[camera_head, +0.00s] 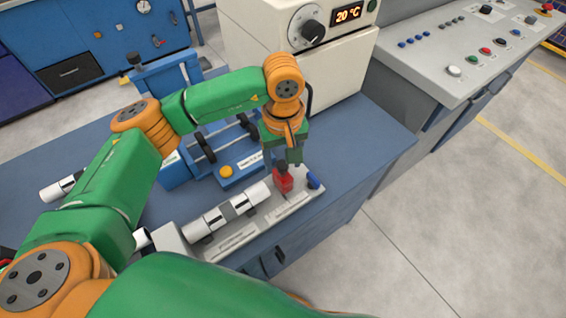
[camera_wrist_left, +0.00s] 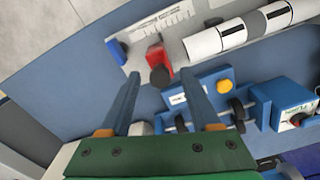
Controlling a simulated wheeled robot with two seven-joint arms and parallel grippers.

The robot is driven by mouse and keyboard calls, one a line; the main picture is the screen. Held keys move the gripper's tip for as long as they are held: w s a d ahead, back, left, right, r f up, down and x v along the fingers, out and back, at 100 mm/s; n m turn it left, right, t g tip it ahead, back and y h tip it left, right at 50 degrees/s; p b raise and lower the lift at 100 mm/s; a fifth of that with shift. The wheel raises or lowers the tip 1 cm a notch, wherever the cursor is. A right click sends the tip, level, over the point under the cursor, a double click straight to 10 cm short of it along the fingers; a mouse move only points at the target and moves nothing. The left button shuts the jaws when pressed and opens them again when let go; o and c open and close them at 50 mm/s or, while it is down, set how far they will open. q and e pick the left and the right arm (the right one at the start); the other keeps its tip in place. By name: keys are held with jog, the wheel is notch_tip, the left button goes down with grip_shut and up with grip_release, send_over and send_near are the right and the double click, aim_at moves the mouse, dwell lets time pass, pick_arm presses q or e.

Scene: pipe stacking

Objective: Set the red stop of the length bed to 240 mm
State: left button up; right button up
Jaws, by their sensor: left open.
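The red stop (camera_head: 283,181) sits near the far right end of the grey length bed (camera_head: 207,255). In the left wrist view, the red stop (camera_wrist_left: 155,55) has a black knob facing my gripper, beside a printed scale whose figures are too small to read. My left gripper (camera_head: 283,160) points down at the stop in the head view. In the left wrist view, my left gripper (camera_wrist_left: 160,74) is open, with its fingertips on either side of the knob; I cannot tell whether they touch it. My right gripper is not in view.
A white pipe with dark bands (camera_head: 228,211) lies along the bed, short of the stop. A blue piece (camera_head: 314,181) is at the bed's end. A blue fixture with a yellow button (camera_head: 226,171) stands behind. A white oven-like unit (camera_head: 338,75) is at the back.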

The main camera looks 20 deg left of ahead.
aim_at(282, 176)
pick_arm(q)
jog(key=shift+f, duration=1.35)
grip_shut()
dwell(0.3)
